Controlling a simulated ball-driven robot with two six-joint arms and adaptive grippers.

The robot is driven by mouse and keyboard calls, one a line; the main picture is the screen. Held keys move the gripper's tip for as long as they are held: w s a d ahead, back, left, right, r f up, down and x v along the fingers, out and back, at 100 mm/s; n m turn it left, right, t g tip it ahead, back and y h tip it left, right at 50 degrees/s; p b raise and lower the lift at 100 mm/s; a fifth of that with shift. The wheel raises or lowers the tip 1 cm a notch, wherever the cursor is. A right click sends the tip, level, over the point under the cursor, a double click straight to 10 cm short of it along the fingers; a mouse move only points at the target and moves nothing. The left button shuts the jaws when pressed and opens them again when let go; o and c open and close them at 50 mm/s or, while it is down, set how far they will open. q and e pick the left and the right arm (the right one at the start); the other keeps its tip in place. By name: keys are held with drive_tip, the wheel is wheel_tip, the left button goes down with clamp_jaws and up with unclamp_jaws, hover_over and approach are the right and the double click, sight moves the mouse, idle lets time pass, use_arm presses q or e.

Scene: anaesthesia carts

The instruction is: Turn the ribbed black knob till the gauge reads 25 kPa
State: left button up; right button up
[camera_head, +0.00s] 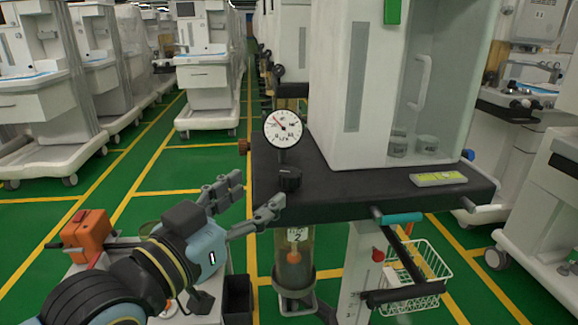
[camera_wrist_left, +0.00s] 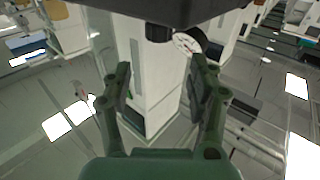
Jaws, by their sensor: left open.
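A round white gauge (camera_head: 283,128) with a black rim stands on a short stem above the dark shelf. Its needle seems to slant toward the upper left, and the numbers are too small to read. The black knob (camera_head: 289,179) sits below the gauge on the shelf's front left part. My left gripper (camera_head: 254,193) is open and empty, just left of the knob and apart from it, its nearer finger close to it. In the left wrist view the open fingers (camera_wrist_left: 160,72) spread below the dark knob (camera_wrist_left: 158,33), with the gauge (camera_wrist_left: 187,43) beside it. My right gripper is out of view.
The dark shelf (camera_head: 350,195) carries a white cabinet (camera_head: 345,90) and a yellow-green packet (camera_head: 438,179). A brown knob (camera_head: 244,146) sticks out on its left. A clear cylinder (camera_head: 293,260) and a wire basket (camera_head: 415,275) hang below. An orange box (camera_head: 88,236) stands lower left.

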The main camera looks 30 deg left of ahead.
sight(284, 179)
use_arm(q)
drive_tip(key=shift+w+d+f+b, duration=0.1)
drive_tip(key=shift+w+f+b, duration=0.1)
drive_tip(key=shift+w, duration=0.35)
drive_tip(key=shift+w+d+f+b, duration=0.1)
drive_tip(key=shift+w+f+b, duration=0.1)
drive_tip(key=shift+w, duration=0.35)
drive_tip(key=w, duration=0.8)
drive_tip(key=shift+d+b, duration=0.15)
drive_tip(key=shift+b, duration=0.15)
drive_tip(key=shift+c, duration=0.3)
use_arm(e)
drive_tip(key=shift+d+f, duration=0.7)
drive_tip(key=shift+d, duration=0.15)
use_arm(q)
clamp_jaws()
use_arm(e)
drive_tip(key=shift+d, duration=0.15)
